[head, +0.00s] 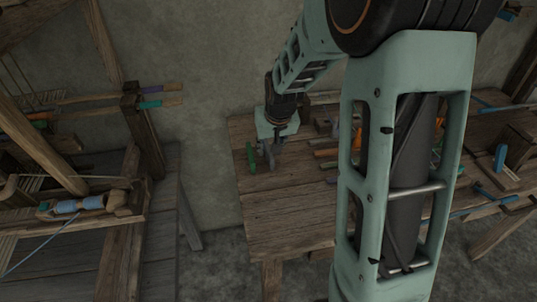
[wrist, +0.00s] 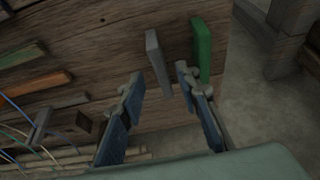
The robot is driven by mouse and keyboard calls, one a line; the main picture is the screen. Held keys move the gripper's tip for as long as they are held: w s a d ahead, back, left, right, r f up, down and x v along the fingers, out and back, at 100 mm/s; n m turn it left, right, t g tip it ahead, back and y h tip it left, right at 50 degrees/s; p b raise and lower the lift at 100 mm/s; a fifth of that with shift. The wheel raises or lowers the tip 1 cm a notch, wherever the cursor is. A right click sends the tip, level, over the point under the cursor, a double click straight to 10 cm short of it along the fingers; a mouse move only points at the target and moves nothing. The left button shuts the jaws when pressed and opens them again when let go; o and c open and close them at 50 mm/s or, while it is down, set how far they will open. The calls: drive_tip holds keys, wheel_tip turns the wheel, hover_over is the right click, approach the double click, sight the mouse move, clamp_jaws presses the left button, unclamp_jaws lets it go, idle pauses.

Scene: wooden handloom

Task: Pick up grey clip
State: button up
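The grey clip (wrist: 156,58) is a narrow grey bar on the wooden table, in the upper middle of the wrist view. A green clip (wrist: 202,50) of similar shape lies to its right, near the table edge; it also shows in the head view (head: 250,157). My gripper (wrist: 158,80) is open, with one finger on each side and the lower end of the grey clip in line with the gap. No contact with the clip shows. In the head view my gripper (head: 267,146) is low over the table's left end, and I cannot clearly separate the grey clip from the fingers there.
The wooden table (head: 285,215) has bare boards in front of my gripper. Coloured bars, including an orange one (wrist: 38,86), and a small dark wooden block (wrist: 75,122) lie to the left in the wrist view. A loom (head: 90,205) stands left, across a gap.

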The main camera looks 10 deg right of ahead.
drive_tip(key=x, duration=0.4)
drive_tip(key=shift+a, duration=0.1)
drive_tip(key=shift+c, duration=0.4)
clamp_jaws()
